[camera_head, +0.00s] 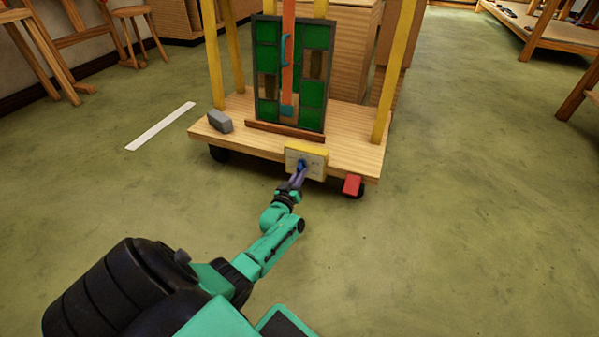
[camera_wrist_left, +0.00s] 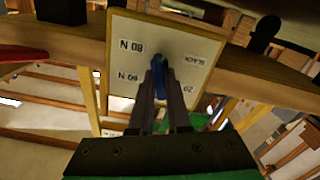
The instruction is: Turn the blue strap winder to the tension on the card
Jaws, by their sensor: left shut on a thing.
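The blue strap winder (camera_head: 302,164) sits on the pale, yellow-edged dial plate (camera_head: 316,160) at the trolley's front edge. My left gripper (camera_head: 299,176) is shut on the winder; the left wrist view shows its two dark fingers around the blue knob (camera_wrist_left: 160,78). In that view the plate (camera_wrist_left: 133,43) is upside down, with labels that seem to read 80 N, 60 N, SLACK and 20. The fingers hide the plate's middle and the knob's pointing direction. An orange strap (camera_head: 288,50) runs down the front of the green leaded panel (camera_head: 312,92). My right gripper is out of view.
The wooden trolley (camera_head: 355,150) has yellow posts (camera_head: 396,70). A grey block (camera_head: 220,121) lies at its left and a red block (camera_head: 352,185) is at its front right. A white strip (camera_head: 160,126) lies on the floor. The floor on the right is clear.

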